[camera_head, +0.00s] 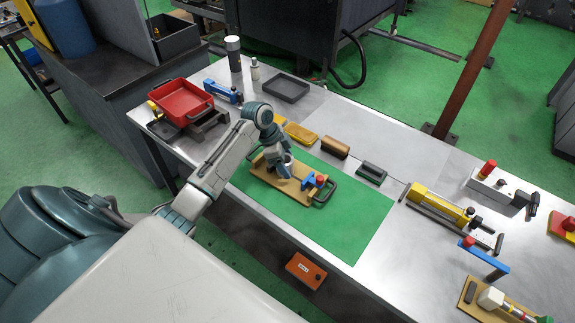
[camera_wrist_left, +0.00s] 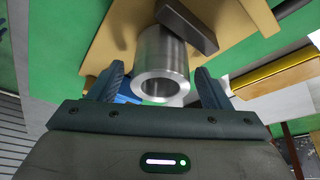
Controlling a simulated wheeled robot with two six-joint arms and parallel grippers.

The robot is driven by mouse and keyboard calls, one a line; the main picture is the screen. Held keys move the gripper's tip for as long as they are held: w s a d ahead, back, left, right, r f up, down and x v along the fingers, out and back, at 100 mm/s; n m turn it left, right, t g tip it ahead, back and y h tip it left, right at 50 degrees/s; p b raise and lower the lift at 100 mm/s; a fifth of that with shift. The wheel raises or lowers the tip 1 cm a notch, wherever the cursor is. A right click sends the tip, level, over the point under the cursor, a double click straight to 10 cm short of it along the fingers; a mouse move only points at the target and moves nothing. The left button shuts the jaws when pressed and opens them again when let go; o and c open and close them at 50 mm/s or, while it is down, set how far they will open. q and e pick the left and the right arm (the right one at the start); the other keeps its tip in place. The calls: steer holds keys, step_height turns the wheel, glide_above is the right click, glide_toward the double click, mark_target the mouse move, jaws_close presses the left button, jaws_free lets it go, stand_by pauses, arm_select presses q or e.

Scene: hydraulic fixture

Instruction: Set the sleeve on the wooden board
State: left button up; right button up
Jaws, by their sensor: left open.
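The sleeve (camera_wrist_left: 165,62) is a grey metal tube with its open end toward my left wrist camera. It sits between the two fingers of my left gripper (camera_wrist_left: 160,86), which are open with a gap visible beside it. The wooden board (camera_wrist_left: 118,38) lies behind the sleeve, and the sleeve appears to stand on it; the contact is not clear. In the head view my left gripper (camera_head: 284,168) is over the wooden board (camera_head: 290,188), and the sleeve is mostly hidden there. My right gripper is not in view.
The board lies on a green mat (camera_head: 350,225). A blue clamp with a red knob (camera_head: 316,181) is on the board's right part. A red tray (camera_head: 181,101), a dark tray (camera_head: 286,87) and a yellow tool (camera_head: 440,207) are on the bench. The mat's right part is clear.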

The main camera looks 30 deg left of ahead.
arm_select(q)
steer(key=b+v, duration=0.3)
steer(key=v, duration=0.7)
steer(key=shift+r, duration=0.2)
